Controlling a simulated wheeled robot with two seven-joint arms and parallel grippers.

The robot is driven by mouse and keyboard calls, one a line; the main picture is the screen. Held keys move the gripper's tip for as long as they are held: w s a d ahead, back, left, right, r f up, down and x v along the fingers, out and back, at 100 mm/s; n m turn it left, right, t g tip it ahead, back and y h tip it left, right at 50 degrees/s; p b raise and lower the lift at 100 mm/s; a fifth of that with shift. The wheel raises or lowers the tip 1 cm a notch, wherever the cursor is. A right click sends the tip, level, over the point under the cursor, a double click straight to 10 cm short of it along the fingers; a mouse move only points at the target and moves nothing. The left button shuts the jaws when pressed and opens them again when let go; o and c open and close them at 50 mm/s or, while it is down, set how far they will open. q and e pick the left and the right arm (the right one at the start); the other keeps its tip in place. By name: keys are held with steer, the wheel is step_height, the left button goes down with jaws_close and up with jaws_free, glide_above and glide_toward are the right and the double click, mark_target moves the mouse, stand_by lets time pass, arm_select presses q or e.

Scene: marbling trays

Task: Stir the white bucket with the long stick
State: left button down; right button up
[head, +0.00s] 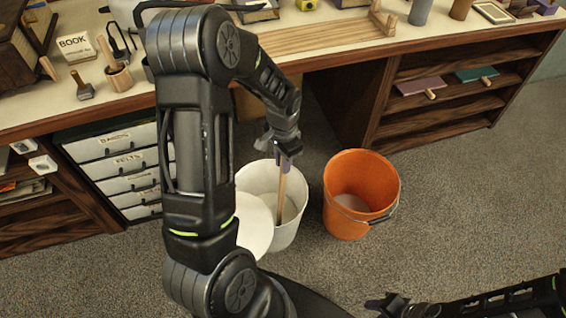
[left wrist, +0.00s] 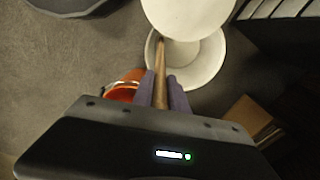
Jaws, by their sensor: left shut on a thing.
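The white bucket (head: 292,228) stands on the carpet below the workbench, and it also shows in the left wrist view (left wrist: 212,72). A white round lid-like disc (head: 256,226) is at its left side, partly behind my left arm. My left gripper (head: 284,158) is above the bucket, shut on the long wooden stick (head: 281,186). The stick points down inside the bucket; its lower end is hard to make out against the contents. In the left wrist view the stick (left wrist: 160,75) runs from between the fingers to the bucket. My right gripper (head: 388,305) is low at the bottom right, its jaws unclear.
An orange bucket (head: 345,222) with pale contents stands close to the right of the white one. The workbench (head: 290,62) with drawers (head: 118,163) and shelves (head: 450,108) runs behind. Open carpet (head: 480,190) lies to the right.

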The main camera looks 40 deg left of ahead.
arm_select(q)
steer(key=shift+r+p, duration=4.85)
steer(key=shift+r, duration=1.95)
steer(key=shift+r+p, duration=0.95)
steer(key=shift+r, duration=0.35)
